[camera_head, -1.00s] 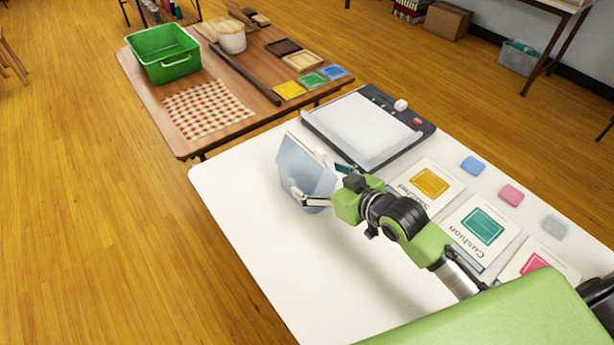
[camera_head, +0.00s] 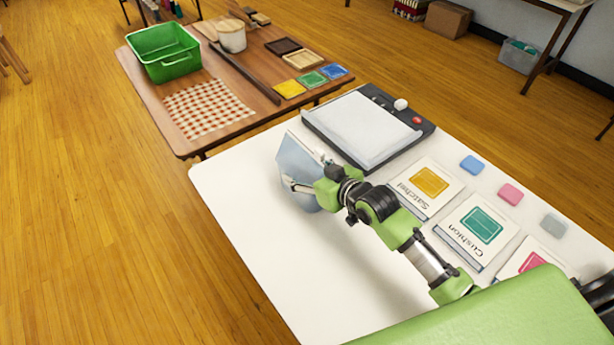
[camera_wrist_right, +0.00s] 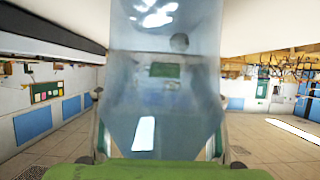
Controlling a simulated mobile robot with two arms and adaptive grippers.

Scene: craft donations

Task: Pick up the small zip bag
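The small zip bag (camera_head: 296,168) is a pale blue, see-through pouch. It stands upright on the white table near its far left edge. My right gripper (camera_head: 306,172) is at the bag, with one finger along its near side and the other partly hidden beyond it. In the right wrist view the bag (camera_wrist_right: 160,90) fills the space between the widely spread fingers (camera_wrist_right: 158,145). The fingers are open around the bag; whether they touch its sides is hard to tell. My left gripper is not in view.
Pattern cards (camera_head: 427,187) and small coloured blocks (camera_head: 471,165) lie to the right. The white table's left front is clear. A wooden table (camera_head: 225,75) with a green crate (camera_head: 163,52) stands beyond.

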